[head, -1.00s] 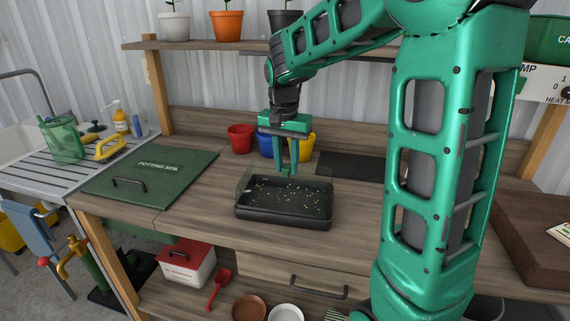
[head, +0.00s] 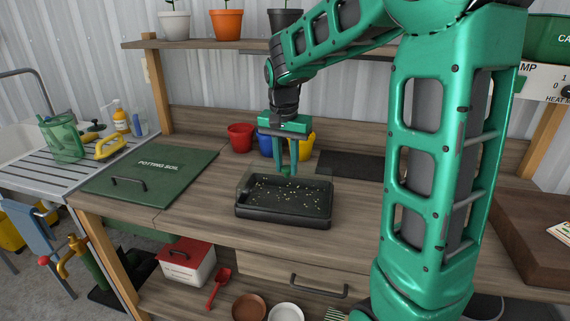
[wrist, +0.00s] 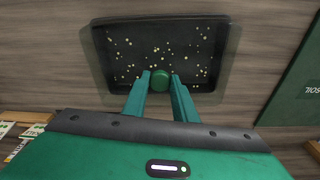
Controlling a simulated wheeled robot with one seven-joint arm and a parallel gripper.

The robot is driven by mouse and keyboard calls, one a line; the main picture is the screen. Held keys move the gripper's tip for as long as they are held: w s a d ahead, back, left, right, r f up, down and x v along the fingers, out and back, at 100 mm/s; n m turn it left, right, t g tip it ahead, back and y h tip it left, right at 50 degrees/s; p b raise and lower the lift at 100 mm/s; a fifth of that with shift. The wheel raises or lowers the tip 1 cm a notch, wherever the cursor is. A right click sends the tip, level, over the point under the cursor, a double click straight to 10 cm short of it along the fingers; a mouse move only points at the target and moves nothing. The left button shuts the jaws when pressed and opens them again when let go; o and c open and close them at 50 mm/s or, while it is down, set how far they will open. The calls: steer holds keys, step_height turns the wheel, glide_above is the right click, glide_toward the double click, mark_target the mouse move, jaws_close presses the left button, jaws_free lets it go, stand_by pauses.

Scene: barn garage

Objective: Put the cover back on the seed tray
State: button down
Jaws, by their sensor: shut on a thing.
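The black seed tray (head: 283,218) sits on the wooden bench, with pale seeds scattered over its dark soil. My gripper (head: 289,172) is above the tray's back part, pointing down. In the wrist view my gripper (wrist: 160,80) is shut on the round green knob of a clear cover. The cover (wrist: 231,50) is see-through and hard to make out; its edges show as a faint band outside the tray's rim at left, right and bottom. In the head view its faint left side (head: 243,182) shows above the tray's back left corner. I cannot tell whether it touches the rim.
A green potting soil lid (head: 150,175) with a black handle lies flat at left. Red (head: 240,137), blue (head: 265,144) and yellow (head: 308,144) pots stand behind the tray. A dark mat (head: 350,166) lies back right. Bench in front of the tray is clear.

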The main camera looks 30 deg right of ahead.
steer(key=shift+f, duration=0.1)
stand_by(0.6)
steer(key=c, duration=0.9)
jaws_free()
steer(key=shift+r, duration=3.5)
